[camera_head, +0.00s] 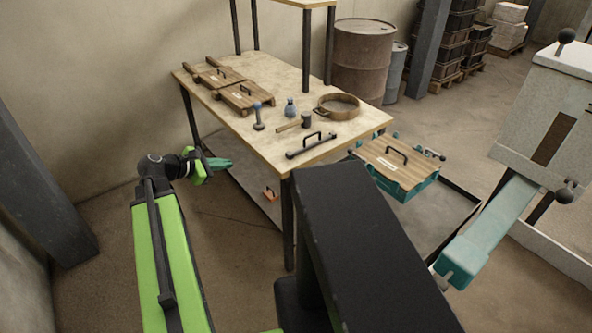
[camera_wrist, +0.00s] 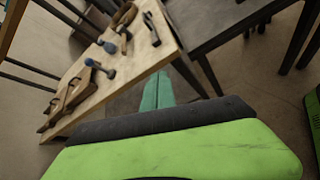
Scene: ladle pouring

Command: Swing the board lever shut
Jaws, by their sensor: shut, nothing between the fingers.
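A wooden board (camera_head: 384,160) with a black handle lies on a teal frame (camera_head: 411,192) to the right of the table. A small dark lever-like part (camera_head: 430,153) shows at the frame's right end; I cannot tell its exact position. My gripper (camera_head: 222,163) is at the left of the table, below the tabletop level in the picture, far from the board. Its teal fingers are together and empty, also in the wrist view (camera_wrist: 157,92). The board is not clearly visible in the wrist view.
The table (camera_head: 345,137) carries wooden moulds (camera_head: 240,97), a mallet (camera_head: 298,122), a round band (camera_head: 338,106) and a black-handled bar (camera_head: 310,146). A grey machine (camera_head: 545,118) with ball-ended levers stands at right. A rusty drum (camera_head: 361,62) stands behind. Floor at front left is clear.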

